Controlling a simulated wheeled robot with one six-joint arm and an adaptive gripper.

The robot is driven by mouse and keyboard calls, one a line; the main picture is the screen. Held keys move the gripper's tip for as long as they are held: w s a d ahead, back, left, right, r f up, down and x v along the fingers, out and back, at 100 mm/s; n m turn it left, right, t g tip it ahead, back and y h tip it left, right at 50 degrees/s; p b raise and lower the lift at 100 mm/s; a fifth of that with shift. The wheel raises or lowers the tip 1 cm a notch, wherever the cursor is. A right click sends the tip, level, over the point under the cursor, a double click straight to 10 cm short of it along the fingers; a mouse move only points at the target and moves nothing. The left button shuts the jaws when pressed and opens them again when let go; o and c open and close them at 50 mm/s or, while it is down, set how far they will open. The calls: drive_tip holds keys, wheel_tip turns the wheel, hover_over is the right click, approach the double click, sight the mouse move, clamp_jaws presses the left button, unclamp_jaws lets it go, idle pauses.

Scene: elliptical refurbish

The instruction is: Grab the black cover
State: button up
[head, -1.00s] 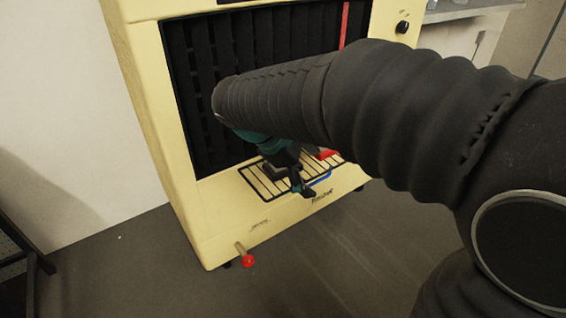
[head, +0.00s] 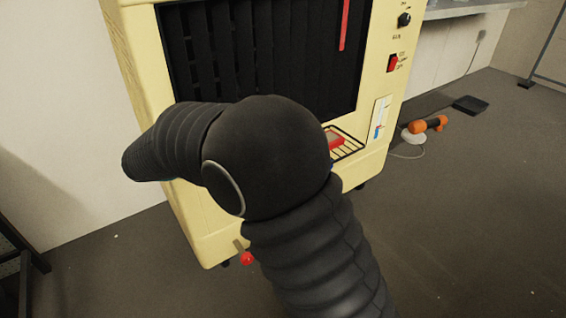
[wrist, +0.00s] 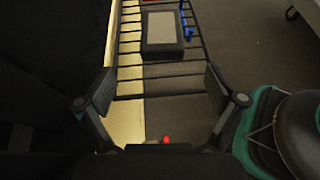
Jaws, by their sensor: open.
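In the wrist view, a black block-like piece with a grey top face (wrist: 165,28) lies on the wire rack (wrist: 128,72) of the cream machine. It looks like the black cover, but I cannot be sure. My gripper (wrist: 158,82) is open and empty, its two fingers spread over the rack. The block is ahead of the fingertips, between their lines and apart from them. In the head view my arm hides the gripper, the block and most of the rack.
The cream machine (head: 213,225) has a black slatted front (head: 270,60). A red piece (head: 334,139) lies on the rack. A red-tipped lever (head: 246,258) sticks out low in front. An orange-handled tool (head: 428,124) and black tray (head: 470,104) lie on the floor, right.

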drive_tip(key=x, duration=0.4)
drive_tip(key=shift+s, duration=0.1)
drive_tip(key=shift+r+b+x, duration=0.15)
drive_tip(key=shift+b+x, duration=0.25)
drive_tip(key=shift+x, duration=0.95)
drive_tip(key=shift+r+b+x, duration=0.2)
drive_tip(key=shift+b+x, duration=0.2)
drive_tip(key=shift+x, duration=0.9)
drive_tip(key=shift+d, duration=0.1)
drive_tip(key=c, duration=1.5)
drive_tip(key=shift+o, duration=0.2)
drive_tip(key=shift+r, duration=0.15)
